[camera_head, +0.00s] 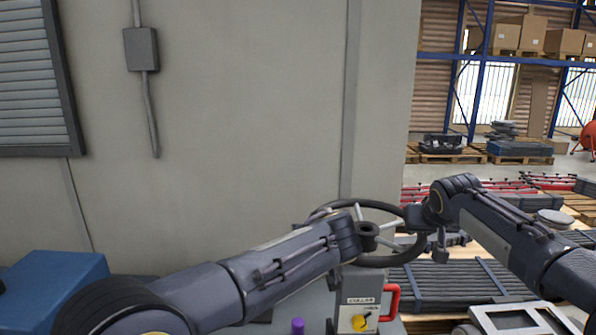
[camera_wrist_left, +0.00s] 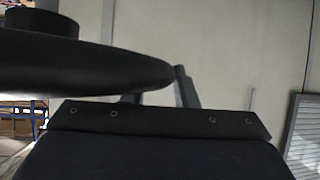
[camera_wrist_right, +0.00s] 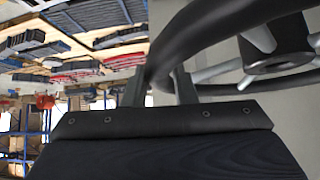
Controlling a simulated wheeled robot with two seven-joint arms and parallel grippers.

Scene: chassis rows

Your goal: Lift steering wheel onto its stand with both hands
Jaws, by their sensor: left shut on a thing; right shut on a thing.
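The black steering wheel (camera_head: 376,204) has light spokes and a dark hub (camera_head: 368,229). It is held tilted in front of the wall, and its rim also shows in the left wrist view (camera_wrist_left: 90,65) and right wrist view (camera_wrist_right: 205,25). My left gripper (camera_wrist_left: 162,90) is shut on the rim's left side; its wrist hides the fingers in the head view. My right gripper (camera_head: 428,235) is shut on the right side of the rim. A grey post-like box (camera_head: 357,285) with a label is below the wheel; I cannot tell whether it is the stand or whether they touch.
A red handle (camera_head: 394,303) and yellow knob (camera_head: 359,322) are on the grey box. A purple object (camera_head: 297,326) is at the bottom edge. A blue box (camera_head: 55,278) is at left. Dark stacked bars (camera_head: 465,283) lie at right. The wall (camera_head: 250,120) is behind.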

